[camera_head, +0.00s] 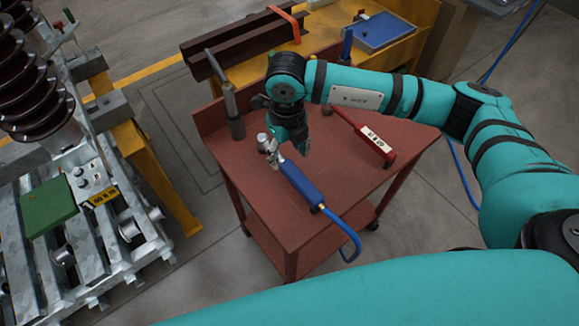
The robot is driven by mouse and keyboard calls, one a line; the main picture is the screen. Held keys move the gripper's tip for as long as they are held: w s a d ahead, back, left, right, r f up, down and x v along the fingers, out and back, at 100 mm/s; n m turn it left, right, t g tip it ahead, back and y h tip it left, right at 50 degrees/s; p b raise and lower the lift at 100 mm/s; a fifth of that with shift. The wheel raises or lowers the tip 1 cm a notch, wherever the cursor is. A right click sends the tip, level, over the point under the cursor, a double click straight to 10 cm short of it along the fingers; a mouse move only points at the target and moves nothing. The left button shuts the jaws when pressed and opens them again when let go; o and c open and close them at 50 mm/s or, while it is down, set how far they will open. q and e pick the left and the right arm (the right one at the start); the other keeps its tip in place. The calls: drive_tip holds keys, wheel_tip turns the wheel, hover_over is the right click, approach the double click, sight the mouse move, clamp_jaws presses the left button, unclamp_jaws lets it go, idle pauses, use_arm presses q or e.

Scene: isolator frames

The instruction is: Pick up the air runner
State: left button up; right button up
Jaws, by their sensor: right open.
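The air runner appears to be the tool with a silver head and blue handle (301,184) on the red cart (240,165). It lies slantwise, head toward the back left, with a blue hose curving off the cart's front edge. My right gripper (289,142) reaches in from the right and points down over the cart, just behind the tool's head. It is open, and I see nothing held in it. It overlaps the area beside the head, so I cannot tell whether they touch. My left gripper is not in view.
A red tool with a white label (374,138) lies to the right on the cart. A grey upright tool (229,98) stands at its back left corner. A yellow bench with a blue tray (380,32) is behind. A metal frame with brown insulators (32,85) stands left.

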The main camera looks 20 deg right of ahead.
sight(289, 166)
drive_tip(key=shift+s+f, duration=0.1)
drive_tip(key=shift+f, duration=0.4)
drive_tip(key=f, duration=0.1)
drive_tip(key=f+p, duration=0.1)
drive_tip(key=f, duration=0.2)
drive_tip(key=shift+s+d+f+p, duration=0.2)
drive_tip(key=shift+d+p, duration=0.05)
drive_tip(key=shift+p, duration=0.1)
drive_tip(key=shift+f, duration=0.2)
clamp_jaws()
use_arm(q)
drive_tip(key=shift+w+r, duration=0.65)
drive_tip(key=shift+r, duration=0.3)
use_arm(e)
drive_tip(key=shift+w+r, duration=0.1)
